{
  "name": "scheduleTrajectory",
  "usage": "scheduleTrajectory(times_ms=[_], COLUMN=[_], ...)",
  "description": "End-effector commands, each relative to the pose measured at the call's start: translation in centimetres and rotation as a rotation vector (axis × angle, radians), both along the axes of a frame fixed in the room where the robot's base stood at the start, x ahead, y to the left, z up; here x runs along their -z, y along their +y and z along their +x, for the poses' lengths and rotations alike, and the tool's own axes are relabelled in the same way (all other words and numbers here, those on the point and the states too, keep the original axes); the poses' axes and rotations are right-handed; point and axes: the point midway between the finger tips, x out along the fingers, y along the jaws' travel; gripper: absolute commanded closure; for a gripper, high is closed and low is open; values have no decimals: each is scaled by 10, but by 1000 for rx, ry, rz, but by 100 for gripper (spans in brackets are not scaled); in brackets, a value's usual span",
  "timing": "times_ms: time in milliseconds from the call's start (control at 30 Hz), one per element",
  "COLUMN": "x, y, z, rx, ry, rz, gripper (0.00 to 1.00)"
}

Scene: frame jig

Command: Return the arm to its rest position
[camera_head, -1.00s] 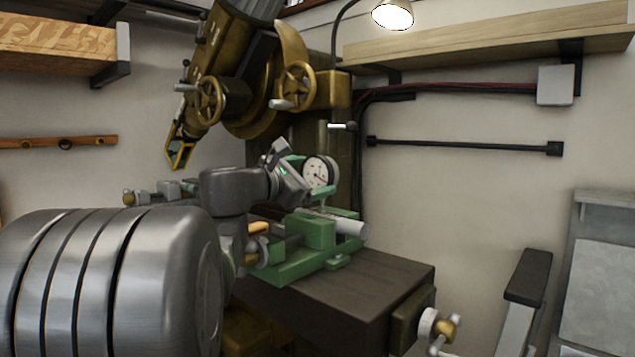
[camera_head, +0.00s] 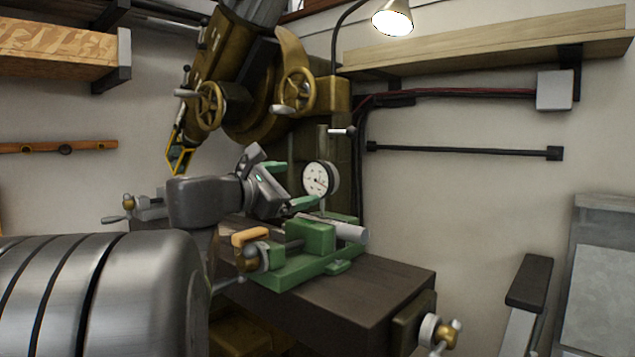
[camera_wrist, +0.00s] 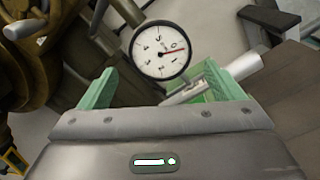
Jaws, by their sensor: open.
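My gripper (camera_head: 290,187) is above the left part of the green jig, with its green fingers apart. In the wrist view my gripper (camera_wrist: 165,92) shows its two fingers spread wide, with nothing held between them. A round white dial gauge (camera_head: 316,179) stands just right of the gripper in the head view. The gauge (camera_wrist: 160,50) lies beyond the fingers in the wrist view. Below it, the green vise (camera_head: 311,236) sits on the dark machine table (camera_head: 372,283) with a grey cylinder (camera_head: 345,230) in it.
A large brass-coloured machine head with handwheels (camera_head: 294,90) stands behind the table. A lit lamp (camera_head: 391,17) hangs above. A crank handle (camera_head: 440,332) sticks out at the table's front right corner.

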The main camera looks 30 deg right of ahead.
Motion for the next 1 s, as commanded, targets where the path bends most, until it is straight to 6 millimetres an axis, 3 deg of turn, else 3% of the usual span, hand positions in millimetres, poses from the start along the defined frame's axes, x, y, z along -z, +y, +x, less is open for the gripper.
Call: scheduleTrajectory(times_ms=[200, 567, 767, 1000], x=[0, 0, 0, 0], y=[14, 12, -7, -48], z=[-6, -5, 2, 19], rx=[-1, 1, 4, 5], ry=[0, 0, 1, 1], rz=[0, 1, 1, 1], gripper=[13, 13, 13, 13])
